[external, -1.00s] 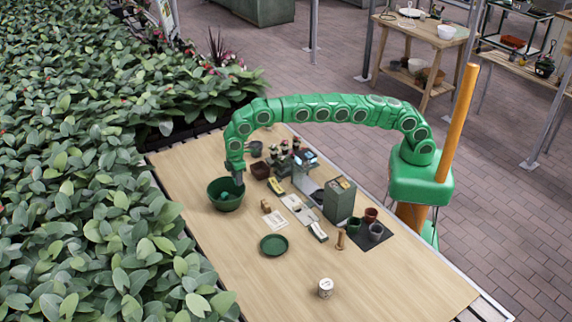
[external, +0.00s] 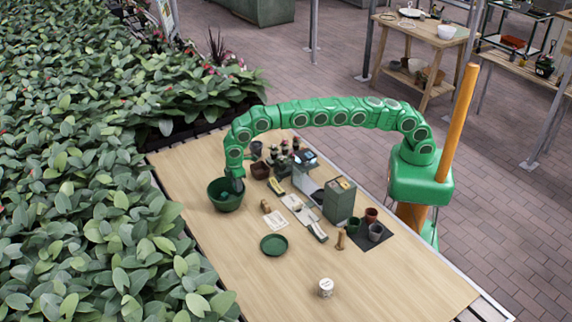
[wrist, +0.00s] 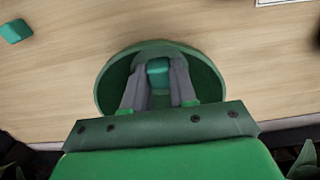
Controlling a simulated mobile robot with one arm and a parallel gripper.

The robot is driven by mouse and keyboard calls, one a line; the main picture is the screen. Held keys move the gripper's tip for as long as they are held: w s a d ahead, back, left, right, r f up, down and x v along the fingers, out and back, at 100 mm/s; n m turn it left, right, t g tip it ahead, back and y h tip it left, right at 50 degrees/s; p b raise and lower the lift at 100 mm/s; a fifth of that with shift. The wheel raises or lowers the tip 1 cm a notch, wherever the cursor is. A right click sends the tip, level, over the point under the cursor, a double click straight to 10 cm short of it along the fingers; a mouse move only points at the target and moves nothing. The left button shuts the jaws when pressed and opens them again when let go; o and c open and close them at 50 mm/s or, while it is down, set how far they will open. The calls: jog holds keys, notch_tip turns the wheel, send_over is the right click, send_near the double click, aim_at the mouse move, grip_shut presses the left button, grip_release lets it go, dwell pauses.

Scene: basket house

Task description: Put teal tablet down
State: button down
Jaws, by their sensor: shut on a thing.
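A deep green bowl (external: 224,206) stands at the far left part of the wooden table; its rim also shows in the wrist view (wrist: 106,82). My gripper (external: 236,185) reaches down into the bowl, its tips hidden by the wall in the external view. In the wrist view, my gripper (wrist: 158,72) is shut on a teal tablet (wrist: 158,67), held between the two grey fingers inside the bowl's rim. I cannot tell if this tablet touches the bottom. Another teal tablet (wrist: 15,31) lies on the bare table beside the bowl.
A green plate (external: 274,245), a white card (external: 276,219), a green box (external: 339,200) and several small pots stand across the table's middle. A white cup (external: 326,287) stands near the front. Dense plants (external: 90,190) border the table's left edge.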

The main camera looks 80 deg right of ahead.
jog(key=shift+f, duration=0.6)
jog(key=c, duration=1.2)
grip_release()
jog(key=shift+r, duration=0.1)
notch_tip(320, 180, up, 13)
